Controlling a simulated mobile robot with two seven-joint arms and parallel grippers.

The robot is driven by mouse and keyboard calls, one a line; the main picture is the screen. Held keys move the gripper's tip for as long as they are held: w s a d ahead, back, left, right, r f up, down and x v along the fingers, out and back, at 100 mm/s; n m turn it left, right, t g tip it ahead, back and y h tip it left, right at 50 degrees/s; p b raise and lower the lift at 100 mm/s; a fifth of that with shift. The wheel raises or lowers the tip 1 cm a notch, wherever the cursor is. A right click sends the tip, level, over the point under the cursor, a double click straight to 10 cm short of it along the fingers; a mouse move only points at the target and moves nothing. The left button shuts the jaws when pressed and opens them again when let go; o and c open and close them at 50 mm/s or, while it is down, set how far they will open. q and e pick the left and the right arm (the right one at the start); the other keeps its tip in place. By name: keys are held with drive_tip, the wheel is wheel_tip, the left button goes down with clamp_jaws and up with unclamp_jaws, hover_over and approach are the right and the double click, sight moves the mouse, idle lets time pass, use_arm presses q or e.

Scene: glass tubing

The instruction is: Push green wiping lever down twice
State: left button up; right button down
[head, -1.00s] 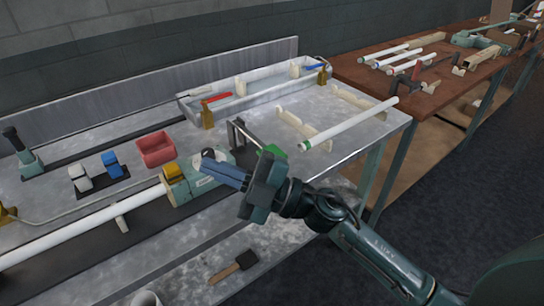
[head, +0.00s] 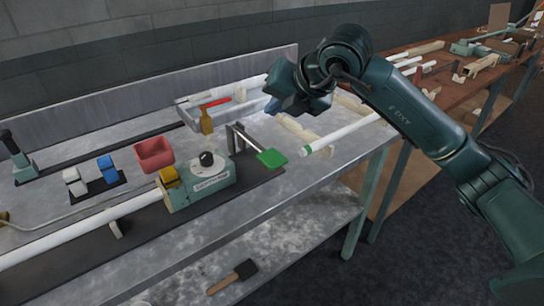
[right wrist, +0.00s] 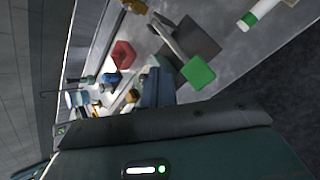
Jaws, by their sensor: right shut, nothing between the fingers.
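The green wiping lever (head: 272,158) is a flat green pad on the end of a thin metal rod. The rod runs from a dark metal bracket (head: 233,138) just right of the green machine body (head: 205,182) with a black knob. The green pad also shows in the right wrist view (right wrist: 198,72), right of the gripper fingers. My right gripper (head: 274,106) is shut and empty, above and behind the pad in the head view and apart from it. Its blue-grey fingers show in the right wrist view (right wrist: 157,88). My left gripper is not in view.
A white tube with a green end (head: 340,135) rests right of the pad. A tray (head: 190,112) with a red-handled tool and a bottle (head: 206,122) lies behind. A red bin (head: 153,155) stands left.

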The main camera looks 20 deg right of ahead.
sight(275, 159)
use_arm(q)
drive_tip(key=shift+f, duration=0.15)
use_arm(e)
drive_tip(key=shift+f, duration=0.15)
